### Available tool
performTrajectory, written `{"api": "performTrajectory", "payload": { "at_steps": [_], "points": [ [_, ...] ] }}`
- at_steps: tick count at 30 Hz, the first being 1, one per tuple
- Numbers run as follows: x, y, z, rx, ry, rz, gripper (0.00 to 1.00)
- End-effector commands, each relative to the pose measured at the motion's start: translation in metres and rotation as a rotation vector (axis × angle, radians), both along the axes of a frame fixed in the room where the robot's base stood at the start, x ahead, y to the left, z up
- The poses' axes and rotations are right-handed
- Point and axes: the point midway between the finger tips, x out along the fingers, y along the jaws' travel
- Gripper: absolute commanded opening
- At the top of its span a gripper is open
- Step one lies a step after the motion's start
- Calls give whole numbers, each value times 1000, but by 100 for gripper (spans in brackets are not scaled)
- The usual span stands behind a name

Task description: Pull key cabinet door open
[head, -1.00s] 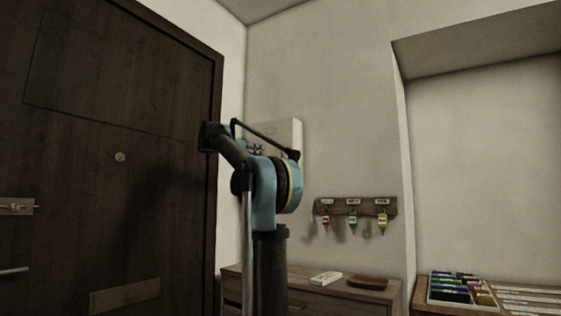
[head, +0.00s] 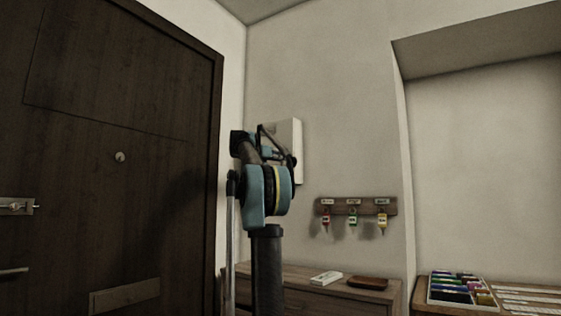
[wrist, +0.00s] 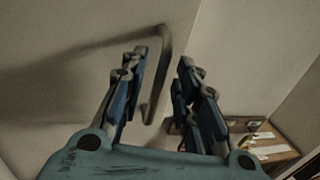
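The key cabinet (head: 297,150) is a pale box on the wall, partly hidden behind my arm in the head view. Its door looks shut, though most of its front is hidden. In the wrist view the pale door face (wrist: 75,30) fills the upper left, with a grey bar handle (wrist: 165,65) standing out from it. My gripper (wrist: 163,63) is open, its blue-padded fingers apart. The handle appears between the fingers, nearer the left one; I cannot tell whether they touch. In the head view the fingers are hidden behind my arm.
A wooden key rack (head: 356,206) with red, green and yellow tags hangs right of the cabinet. Below stands a wooden chest (head: 330,285) with a white box (head: 326,278) and a brown tray (head: 368,283). A dark door (head: 110,200) is at left.

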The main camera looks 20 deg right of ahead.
Motion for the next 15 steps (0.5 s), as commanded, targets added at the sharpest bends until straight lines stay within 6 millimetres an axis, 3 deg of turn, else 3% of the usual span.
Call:
{"api": "performTrajectory", "payload": {
  "at_steps": [6, 15],
  "points": [
    [8, -17, 0, 0, 0, -1, 29],
    [10, -20, 0, 0, 0, 0, 29]
  ]
}}
